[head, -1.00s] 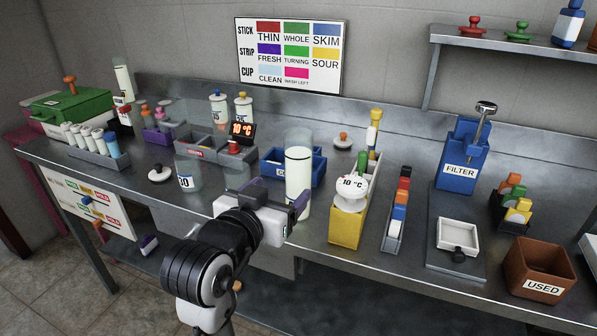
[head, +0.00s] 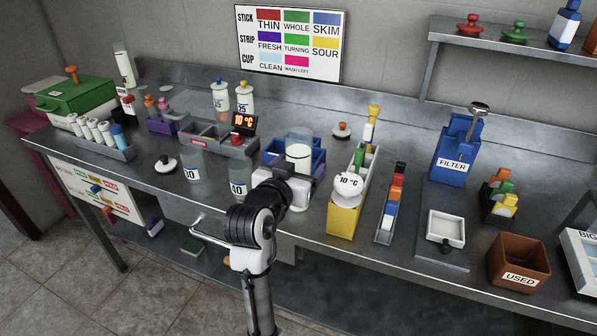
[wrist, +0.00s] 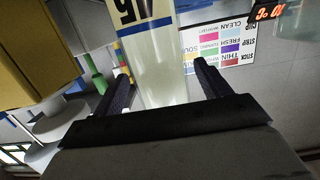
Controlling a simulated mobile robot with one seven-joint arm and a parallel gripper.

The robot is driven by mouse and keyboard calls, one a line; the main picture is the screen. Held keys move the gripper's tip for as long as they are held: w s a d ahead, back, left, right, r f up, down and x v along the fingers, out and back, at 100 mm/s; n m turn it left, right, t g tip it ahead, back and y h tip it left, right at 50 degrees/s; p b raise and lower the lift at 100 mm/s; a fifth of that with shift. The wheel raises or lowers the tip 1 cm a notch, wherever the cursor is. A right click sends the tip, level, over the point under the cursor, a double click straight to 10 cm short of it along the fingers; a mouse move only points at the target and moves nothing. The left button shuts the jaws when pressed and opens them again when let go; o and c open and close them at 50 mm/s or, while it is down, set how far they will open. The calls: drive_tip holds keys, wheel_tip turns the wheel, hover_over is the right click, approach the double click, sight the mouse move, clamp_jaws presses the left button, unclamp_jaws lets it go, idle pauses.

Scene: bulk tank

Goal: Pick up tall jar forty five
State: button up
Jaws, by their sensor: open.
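The tall jar forty-five (head: 299,157) is a clear cylinder with white milk in it. It stands on the steel bench in front of the blue tray, and my arm hides its lower part in the head view. In the wrist view, which is upside down, the jar (wrist: 158,62) shows a blue-banded label that reads 45. My gripper (wrist: 160,78) is open, with one dark finger on each side of the jar. I cannot tell whether either finger touches it. In the head view my gripper (head: 292,186) is at the jar, its fingers mostly hidden.
A clear jar marked 40 (head: 239,184) stands close left of my gripper, with another clear jar (head: 191,166) beyond it. The blue tray (head: 318,160) is behind.

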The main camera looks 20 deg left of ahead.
drive_tip(key=shift+w+f, duration=0.15)
drive_tip(key=shift+w, duration=1)
drive_tip(key=c, duration=1.4)
drive_tip(key=shift+c, duration=0.4)
drive_tip(key=shift+r, duration=0.25)
